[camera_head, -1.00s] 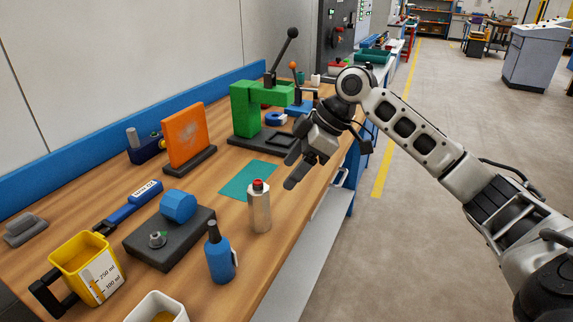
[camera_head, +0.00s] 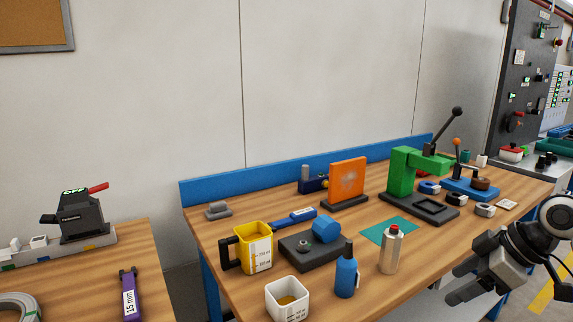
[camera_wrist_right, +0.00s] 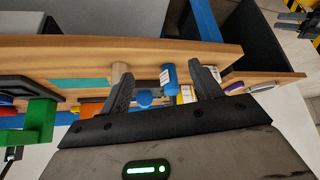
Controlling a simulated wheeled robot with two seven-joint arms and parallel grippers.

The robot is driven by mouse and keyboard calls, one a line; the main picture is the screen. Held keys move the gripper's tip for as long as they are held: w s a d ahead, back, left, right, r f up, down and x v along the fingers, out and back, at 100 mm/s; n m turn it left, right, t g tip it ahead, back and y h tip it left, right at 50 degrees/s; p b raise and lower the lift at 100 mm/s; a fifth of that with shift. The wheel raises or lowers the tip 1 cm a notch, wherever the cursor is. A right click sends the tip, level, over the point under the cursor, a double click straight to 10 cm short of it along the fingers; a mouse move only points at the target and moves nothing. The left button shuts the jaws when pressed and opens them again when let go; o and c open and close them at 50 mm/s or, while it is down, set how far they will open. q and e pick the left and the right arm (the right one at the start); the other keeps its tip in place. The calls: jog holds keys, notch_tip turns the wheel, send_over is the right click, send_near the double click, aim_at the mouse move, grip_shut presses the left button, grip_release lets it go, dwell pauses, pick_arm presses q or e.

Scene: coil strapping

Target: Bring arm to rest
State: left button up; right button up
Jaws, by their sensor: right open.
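My right gripper (camera_head: 470,283) is at the lower right of the head view, beside the front edge of the wooden workbench (camera_head: 225,250). In the right wrist view its two fingers (camera_wrist_right: 162,92) stand wide apart with nothing held between them. The silver can with a red cap (camera_head: 391,252) and the blue bottle (camera_head: 346,274) stand upright on the bench, apart from the gripper. My left gripper is not in view.
The green press (camera_head: 402,172), orange panel (camera_head: 347,178), yellow measuring cup (camera_head: 257,235) and white cup (camera_head: 287,298) stand on the bench. A second table (camera_head: 100,265) at left carries a dark device (camera_head: 82,217) and a purple tool (camera_head: 130,295). A gap separates the tables.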

jog(key=s+a+f+m+t, duration=0.1)
jog(key=a+f, duration=0.4)
jog(key=f, duration=0.4)
jog(key=s+a+f+m+t, duration=0.1)
jog(key=a+f+m, duration=0.1)
jog(key=a+f, duration=0.5)
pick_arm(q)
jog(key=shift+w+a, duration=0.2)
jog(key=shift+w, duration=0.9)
pick_arm(e)
jog(key=s+a+f+m+t+h, duration=0.1)
jog(key=s+a+f+m+t, duration=0.1)
jog(key=s+f, duration=0.2)
jog(key=s+a+f+m+t+h, duration=0.1)
jog(key=s+a+f+m+t, duration=0.1)
jog(key=s, duration=0.9)
notch_tip(320, 180, down, 3)
jog(key=shift+s+a+r+m, duration=0.2)
jog(key=shift+s+a+m, duration=0.05)
jog(key=shift+a+m, duration=0.25)
